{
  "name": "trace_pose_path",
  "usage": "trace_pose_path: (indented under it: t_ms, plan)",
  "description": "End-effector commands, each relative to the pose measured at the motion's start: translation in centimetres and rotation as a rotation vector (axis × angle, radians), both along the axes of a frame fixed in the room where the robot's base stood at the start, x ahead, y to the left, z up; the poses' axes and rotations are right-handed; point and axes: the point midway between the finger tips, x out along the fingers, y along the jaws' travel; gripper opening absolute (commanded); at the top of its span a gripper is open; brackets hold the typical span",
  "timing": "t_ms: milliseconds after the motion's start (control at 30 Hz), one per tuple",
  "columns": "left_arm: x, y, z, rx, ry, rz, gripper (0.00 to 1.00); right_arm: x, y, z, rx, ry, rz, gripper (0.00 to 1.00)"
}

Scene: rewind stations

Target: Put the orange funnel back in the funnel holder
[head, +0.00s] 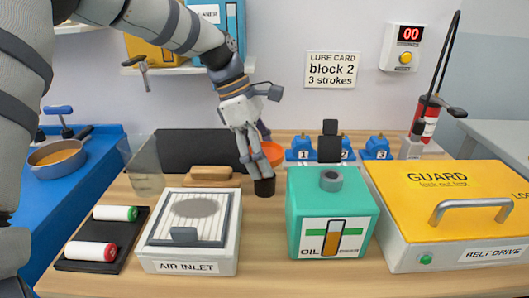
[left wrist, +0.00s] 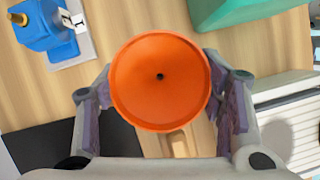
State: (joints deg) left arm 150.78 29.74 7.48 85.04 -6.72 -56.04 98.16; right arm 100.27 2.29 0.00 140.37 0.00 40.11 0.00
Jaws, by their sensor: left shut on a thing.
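The orange funnel (head: 273,153) is in my left gripper (head: 259,166), above the table between the air inlet box and the green oil can. In the left wrist view the funnel (left wrist: 160,80) shows its wide round mouth and a small dark hole in the middle. The left gripper's fingers (left wrist: 163,108) stand on both sides of it. A small dark cylinder (head: 264,187) shows just below the gripper in the head view; it may be the funnel holder, but I cannot tell. The funnel's spout is hidden. My right gripper is not in view.
The air inlet box (head: 192,230) is left of the gripper, the green oil can (head: 331,215) right. Blue numbered blocks (head: 303,149) stand behind. A wooden-handled brush (head: 210,178) lies behind the inlet. The yellow guard box (head: 440,215) fills the right side.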

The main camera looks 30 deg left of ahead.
Motion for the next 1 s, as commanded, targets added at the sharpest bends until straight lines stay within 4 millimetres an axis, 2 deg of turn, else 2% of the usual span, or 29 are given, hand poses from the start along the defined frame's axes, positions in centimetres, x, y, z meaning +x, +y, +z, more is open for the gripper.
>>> trace_pose_path:
  t_ms: [667, 700, 767, 1000]
  plan:
    - [0.0, 0.0, -0.76, 0.0, -0.001, 0.0, 0.35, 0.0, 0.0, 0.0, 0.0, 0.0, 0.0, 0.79]
    - [-0.01, 0.0, -0.76, 0.0, -0.001, 0.0, 0.71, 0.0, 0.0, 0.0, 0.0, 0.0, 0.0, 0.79]
    - [0.0, 0.0, -0.76, 0.0, -0.001, 0.0, 0.85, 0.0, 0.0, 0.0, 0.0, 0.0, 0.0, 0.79]
    - [0.0, 0.0, -0.76, 0.0, -0.001, 0.0, 0.86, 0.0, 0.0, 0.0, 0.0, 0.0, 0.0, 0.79]
